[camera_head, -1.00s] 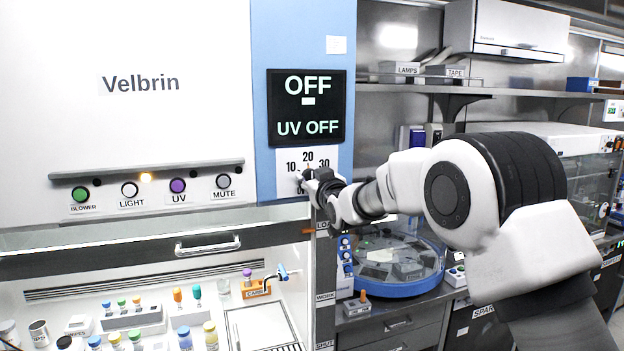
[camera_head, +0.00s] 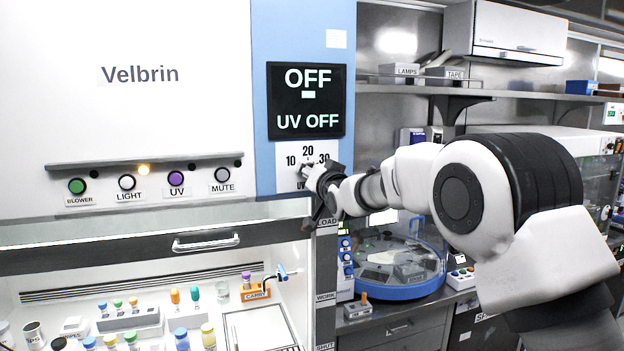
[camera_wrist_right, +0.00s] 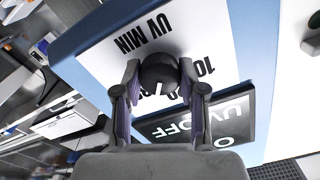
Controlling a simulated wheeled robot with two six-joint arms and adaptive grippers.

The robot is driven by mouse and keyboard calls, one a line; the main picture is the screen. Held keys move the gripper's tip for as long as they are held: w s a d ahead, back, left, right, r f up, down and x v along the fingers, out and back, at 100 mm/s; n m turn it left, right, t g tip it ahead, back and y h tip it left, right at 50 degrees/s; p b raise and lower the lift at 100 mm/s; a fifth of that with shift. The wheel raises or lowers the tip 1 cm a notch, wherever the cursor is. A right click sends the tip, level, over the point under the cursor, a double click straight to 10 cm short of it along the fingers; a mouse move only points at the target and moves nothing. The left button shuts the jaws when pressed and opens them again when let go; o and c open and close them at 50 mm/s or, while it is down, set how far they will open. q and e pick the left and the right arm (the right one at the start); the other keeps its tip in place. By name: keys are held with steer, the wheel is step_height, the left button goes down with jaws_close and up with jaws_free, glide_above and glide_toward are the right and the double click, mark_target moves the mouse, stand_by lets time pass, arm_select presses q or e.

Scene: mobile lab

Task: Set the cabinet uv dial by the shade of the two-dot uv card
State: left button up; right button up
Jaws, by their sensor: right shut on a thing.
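The uv dial (camera_wrist_right: 158,72) is a dark round knob with a white mark, on a white scale plate (camera_wrist_right: 110,50) lettered UV MIN. My right gripper (camera_wrist_right: 157,88) is shut on the dial, one finger on each side. In the head view my right gripper (camera_head: 318,182) covers most of the dial; the numbers 10, 20 and 30 show around it. The display (camera_head: 307,100) above reads OFF and UV OFF. I cannot make out a two-dot uv card in either view. My left gripper is out of view.
The cabinet front has a row of buttons, among them a purple UV button (camera_head: 176,179), above a sash handle (camera_head: 206,242). Several capped vials and an orange CARRY block (camera_head: 255,291) stand inside. A round blue-based machine (camera_head: 400,285) is behind my right arm.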

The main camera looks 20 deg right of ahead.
steer(key=m, duration=0.4)
steer(key=shift+m+b, duration=0.3)
steer(key=shift+b, duration=0.05)
stand_by(0.4)
steer(key=o, duration=1.1)
steer(key=shift+o, duration=0.2)
steer(key=s, duration=1.1)
steer(key=shift+s+d, duration=0.25)
steer(key=shift+s, duration=0.15)
steer(key=shift+f, duration=0.1)
